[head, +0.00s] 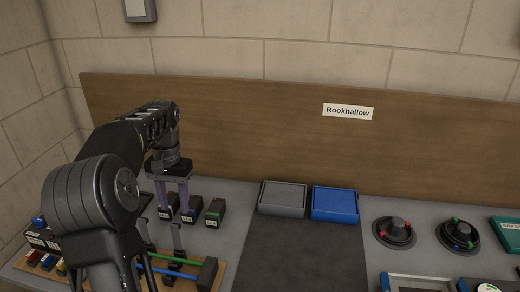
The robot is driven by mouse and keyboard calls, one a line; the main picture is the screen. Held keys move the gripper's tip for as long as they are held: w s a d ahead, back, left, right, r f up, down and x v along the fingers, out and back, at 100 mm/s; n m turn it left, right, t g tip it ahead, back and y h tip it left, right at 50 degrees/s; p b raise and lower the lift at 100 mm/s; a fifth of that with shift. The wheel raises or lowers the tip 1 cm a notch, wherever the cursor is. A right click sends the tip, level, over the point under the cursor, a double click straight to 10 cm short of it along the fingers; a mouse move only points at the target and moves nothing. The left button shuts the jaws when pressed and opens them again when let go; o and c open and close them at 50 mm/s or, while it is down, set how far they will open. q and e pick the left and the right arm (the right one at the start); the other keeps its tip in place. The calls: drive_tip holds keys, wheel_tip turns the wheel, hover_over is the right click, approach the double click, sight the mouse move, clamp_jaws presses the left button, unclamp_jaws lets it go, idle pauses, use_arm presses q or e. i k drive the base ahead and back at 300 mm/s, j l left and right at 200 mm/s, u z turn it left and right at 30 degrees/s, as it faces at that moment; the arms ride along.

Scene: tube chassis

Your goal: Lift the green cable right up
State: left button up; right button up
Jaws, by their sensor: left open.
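The green cable (180,259) lies low over a wooden board at the lower left, with its right end at a dark block (207,274). Its left part is partly hidden by my left arm. A blue cable (182,274) runs beside it, nearer to me. My left gripper (172,206) points down with two purple-grey fingers spread apart and nothing seen between them. In the picture it is above the green cable, apart from it. My right gripper is not in view.
Small dark labelled blocks (215,213) stand behind the board, close to my left fingers in the picture. A grey tray (283,186) and a blue tray (334,190) stand at the back. Two round dark fixtures (395,247) are at right. The dark mat (305,258) is clear.

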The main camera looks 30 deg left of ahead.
sight(197, 264)
drive_tip(key=k, duration=1)
